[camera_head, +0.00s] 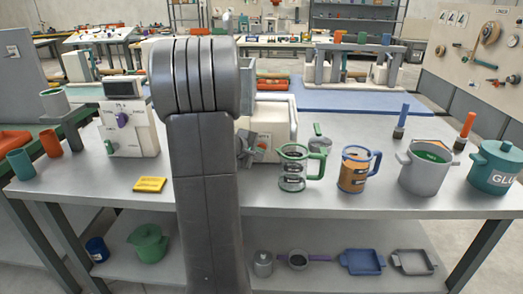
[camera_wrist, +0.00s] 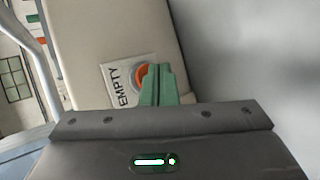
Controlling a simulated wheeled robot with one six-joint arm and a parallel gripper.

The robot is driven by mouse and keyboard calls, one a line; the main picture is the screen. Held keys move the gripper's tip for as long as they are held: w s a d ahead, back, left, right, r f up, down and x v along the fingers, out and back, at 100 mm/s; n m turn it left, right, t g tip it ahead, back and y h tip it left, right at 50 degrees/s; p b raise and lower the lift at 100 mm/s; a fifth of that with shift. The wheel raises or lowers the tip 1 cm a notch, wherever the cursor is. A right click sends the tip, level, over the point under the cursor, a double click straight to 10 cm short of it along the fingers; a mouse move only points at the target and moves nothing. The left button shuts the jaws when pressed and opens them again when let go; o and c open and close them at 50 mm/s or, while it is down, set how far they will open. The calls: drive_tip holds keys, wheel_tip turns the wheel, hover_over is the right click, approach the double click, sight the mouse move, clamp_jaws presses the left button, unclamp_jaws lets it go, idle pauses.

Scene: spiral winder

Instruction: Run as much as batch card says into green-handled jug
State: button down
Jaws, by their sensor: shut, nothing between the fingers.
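The green-handled jug (camera_head: 292,172) stands on the bench right of my arm, a clear vessel with dark markings; I see no clear fill in it. A small yellow block or card (camera_head: 150,184) lies left of my arm; I cannot read it or tell whether it is the batch card. In the wrist view my gripper (camera_wrist: 158,72) is shut and empty, its green fingertips overlapping an orange-red round button (camera_wrist: 141,76). The button sits on a plate marked EMPTY (camera_wrist: 118,88) on a beige housing (camera_wrist: 105,35). I cannot tell whether the fingertips touch the button.
Right of the jug stand a blue-handled jug (camera_head: 355,170) with orange contents, a grey pot (camera_head: 424,178) and a teal GLU-marked pot (camera_head: 493,168). A white machine (camera_head: 131,128) with a purple knob stands left. My arm hides the bench's middle.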

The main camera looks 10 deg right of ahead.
drive_tip(key=shift+w+d, duration=0.15)
drive_tip(key=shift+w, duration=0.3)
idle(2.0)
drive_tip(key=shift+s+b, duration=0.15)
drive_tip(key=shift+b, duration=0.15)
drive_tip(key=shift+s+a+b, duration=0.25)
drive_tip(key=shift+s+b, duration=0.15)
drive_tip(key=shift+s, duration=0.25)
drive_tip(key=shift+s+a+f+b, duration=0.1)
drive_tip(key=shift+s+a+b, duration=0.1)
drive_tip(key=shift+s+b, duration=0.3)
drive_tip(key=shift+s+a+b, duration=0.15)
drive_tip(key=shift+s+b, duration=0.1)
drive_tip(key=shift+s, duration=0.4)
drive_tip(key=shift+s+a+b, duration=0.2)
drive_tip(key=shift+s+b, duration=0.05)
drive_tip(key=shift+s, duration=0.4)
drive_tip(key=shift+s+a+b, duration=0.15)
drive_tip(key=shift+s+b, duration=0.1)
drive_tip(key=shift+s, duration=0.4)
